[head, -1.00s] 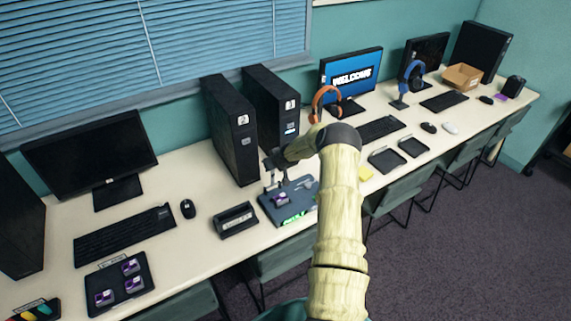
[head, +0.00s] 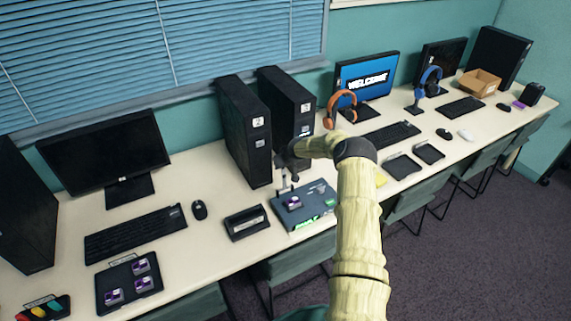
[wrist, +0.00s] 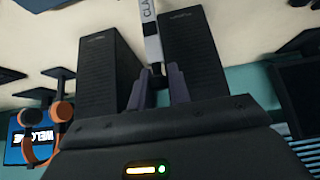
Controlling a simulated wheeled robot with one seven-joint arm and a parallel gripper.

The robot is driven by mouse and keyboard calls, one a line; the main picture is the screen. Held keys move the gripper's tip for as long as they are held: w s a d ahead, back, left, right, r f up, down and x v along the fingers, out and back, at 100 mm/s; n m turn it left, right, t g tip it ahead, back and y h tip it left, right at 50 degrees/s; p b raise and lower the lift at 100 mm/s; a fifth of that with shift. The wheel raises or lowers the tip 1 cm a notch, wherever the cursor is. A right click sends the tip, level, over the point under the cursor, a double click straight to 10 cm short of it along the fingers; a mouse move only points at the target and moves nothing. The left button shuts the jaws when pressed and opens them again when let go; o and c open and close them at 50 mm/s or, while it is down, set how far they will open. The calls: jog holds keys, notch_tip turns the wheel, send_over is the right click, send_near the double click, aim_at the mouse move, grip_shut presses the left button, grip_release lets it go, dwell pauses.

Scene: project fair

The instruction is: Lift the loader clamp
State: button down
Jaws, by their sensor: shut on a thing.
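My gripper (head: 287,167) is above the back left of the blue-grey loader device (head: 318,217) in the head view. It is shut on the loader clamp, a slim pale bar; in the head view only a small piece of it (head: 283,187) shows under the gripper. In the wrist view the clamp (wrist: 152,40), with part of a label "CLA", lies between my gripper's fingers (wrist: 156,84). A purple-and-white cartridge (head: 293,202) sits on the loader, and a green lit strip marks its front. The clamp's hinge is not clear.
Two black towers (head: 243,135) (head: 287,102) stand close behind the gripper. A small black holder (head: 247,222) is left of the loader. A black tray (head: 108,294) with several purple cartridges is at front left. Orange headphones (head: 331,122) stand right of the towers.

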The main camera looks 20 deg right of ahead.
jog(key=c, duration=1.3)
grip_release()
jog(key=shift+w+f, duration=0.1)
jog(key=shift+c, duration=0.2)
jog(key=shift+r, duration=0.2)
jog(key=b+v, duration=0.3)
jog(key=v, duration=1.4)
jog(key=s+a+r+g, duration=0.1)
jog(key=s+a, duration=0.5)
jog(key=s, duration=0.5)
jog(key=s+a+r+m+g, duration=0.1)
jog(key=s+a+r+g, duration=0.1)
jog(key=s+a, duration=0.4)
jog(key=s+a+r+g, duration=0.1)
jog(key=s+a, duration=0.5)
jog(key=s, duration=1)
jog(key=shift+r+g+h, duration=0.4)
jog(key=shift+r, duration=0.15)
